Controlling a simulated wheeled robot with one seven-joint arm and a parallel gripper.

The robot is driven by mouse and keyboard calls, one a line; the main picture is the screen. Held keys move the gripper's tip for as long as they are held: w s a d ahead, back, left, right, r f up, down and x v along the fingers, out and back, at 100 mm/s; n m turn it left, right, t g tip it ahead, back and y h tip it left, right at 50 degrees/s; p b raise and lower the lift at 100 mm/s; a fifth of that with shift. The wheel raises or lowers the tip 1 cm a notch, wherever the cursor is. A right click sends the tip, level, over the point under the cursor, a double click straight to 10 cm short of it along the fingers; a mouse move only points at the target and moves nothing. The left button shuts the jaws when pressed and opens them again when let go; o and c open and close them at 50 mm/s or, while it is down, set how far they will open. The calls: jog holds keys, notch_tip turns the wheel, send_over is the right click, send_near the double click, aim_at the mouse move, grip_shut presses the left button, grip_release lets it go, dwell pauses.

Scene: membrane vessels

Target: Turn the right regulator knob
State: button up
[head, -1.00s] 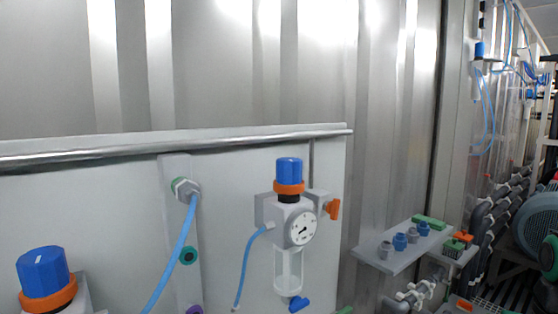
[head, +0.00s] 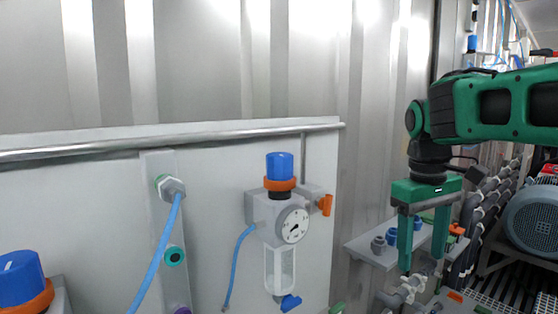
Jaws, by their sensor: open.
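The right regulator knob (head: 279,166) is a blue cap with an orange ring under it. It sits upright on top of a grey regulator with a round gauge (head: 293,225), a clear bowl and an orange side lever, mounted on the white panel. My gripper (head: 421,268) is green, open and empty, with its fingers pointing down. It is well to the right of the knob and apart from it, in front of the small shelf. Another blue knob with an orange ring (head: 20,277) is at the lower left, cut off by the picture edge.
A metal rail (head: 170,143) runs along the panel's top. A blue hose (head: 157,254) hangs between the two regulators. A grey shelf (head: 372,252) with small fittings is behind my gripper. Piping and a motor (head: 530,222) stand at the right. The space between knob and gripper looks clear.

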jog(key=w+a+r+n, duration=0.5)
jog(key=w+a+r, duration=0.15)
jog(key=a, duration=0.25)
jog(key=n+y, duration=0.5)
jog(key=n, duration=0.7)
send_near(280, 154)
jog(key=shift+g, duration=0.4)
jog(key=x, duration=0.7)
jog(key=w+x, duration=0.1)
jog(key=x, duration=0.2)
jog(key=shift+a+f, duration=0.1)
jog(key=shift+f, duration=0.25)
